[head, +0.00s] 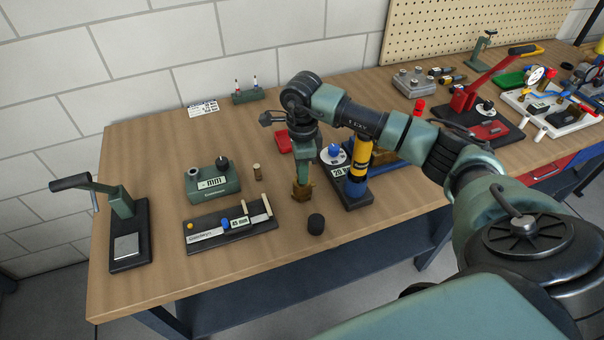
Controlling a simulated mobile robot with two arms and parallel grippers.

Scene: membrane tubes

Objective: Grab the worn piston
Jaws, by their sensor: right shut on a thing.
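My right gripper (302,186) points down over the middle of the bench, below its dark wrist. It is shut on a small brass-brown piece (302,194), mostly hidden between the fingers. I cannot tell if this is the worn piston, or whether it touches the bench. A short black cylinder (316,224) stands upright on the bench just in front of the gripper, apart from it. A small tan cylinder with a dark top (257,171) stands to the left. My left gripper is out of view.
A green gauge block (213,184) and a black measuring board (232,228) lie left of the gripper. A lever press (128,235) stands far left. A dark stand with a yellow and blue column (357,170) is close on the right. The bench's front edge is near the black cylinder.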

